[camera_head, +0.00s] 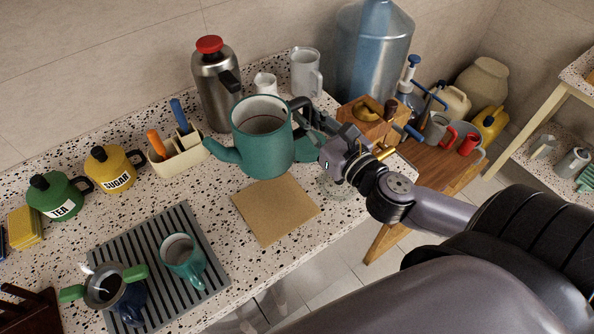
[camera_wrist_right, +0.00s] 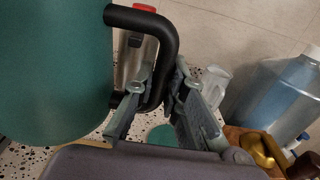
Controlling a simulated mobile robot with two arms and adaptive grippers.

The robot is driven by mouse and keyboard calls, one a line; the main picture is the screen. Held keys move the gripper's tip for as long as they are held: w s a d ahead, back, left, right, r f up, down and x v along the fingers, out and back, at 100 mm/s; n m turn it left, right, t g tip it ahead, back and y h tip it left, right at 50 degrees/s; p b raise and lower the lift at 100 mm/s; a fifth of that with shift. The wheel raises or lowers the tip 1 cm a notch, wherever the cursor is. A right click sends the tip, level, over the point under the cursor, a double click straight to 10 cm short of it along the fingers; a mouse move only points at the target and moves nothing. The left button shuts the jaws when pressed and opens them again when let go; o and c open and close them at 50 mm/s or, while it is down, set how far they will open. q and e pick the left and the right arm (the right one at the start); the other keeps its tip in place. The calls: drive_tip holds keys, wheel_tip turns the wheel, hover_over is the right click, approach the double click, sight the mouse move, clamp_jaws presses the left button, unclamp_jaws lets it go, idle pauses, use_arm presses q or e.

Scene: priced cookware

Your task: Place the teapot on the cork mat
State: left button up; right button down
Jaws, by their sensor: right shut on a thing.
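The teal teapot (camera_head: 263,146) is open at the top, with its spout to the left and a black handle on the right. My right gripper (camera_head: 312,128) is shut on the handle. In the right wrist view the black handle (camera_wrist_right: 172,48) passes between the fingers of my right gripper (camera_wrist_right: 160,90), and the teapot body (camera_wrist_right: 55,70) fills the left side. The teapot is at the back edge of the square tan cork mat (camera_head: 275,212) in the picture and overlaps it; I cannot tell whether it touches the counter. My left gripper is not in view.
A grey ribbed drying mat (camera_head: 190,222) with a teal mug (camera_head: 183,258) lies at the front left. The cork mat's visible surface is clear.

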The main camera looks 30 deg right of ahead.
drive_tip(key=f+b, duration=0.2)
drive_tip(key=f, duration=0.3)
drive_tip(key=f+b, duration=0.2)
drive_tip(key=f, duration=0.3)
drive_tip(key=f+b, duration=0.2)
drive_tip(key=f, duration=0.3)
drive_tip(key=shift+d+f+b, duration=0.2)
drive_tip(key=shift+d+b, duration=0.15)
drive_tip(key=shift+b, duration=0.05)
drive_tip(key=shift+f+b, duration=1.3)
drive_tip(key=shift+f, duration=0.6)
drive_tip(key=shift+f, duration=0.15)
drive_tip(key=c, duration=2.1)
unclamp_jaws()
drive_tip(key=o, duration=0.5)
drive_tip(key=shift+c, duration=0.2)
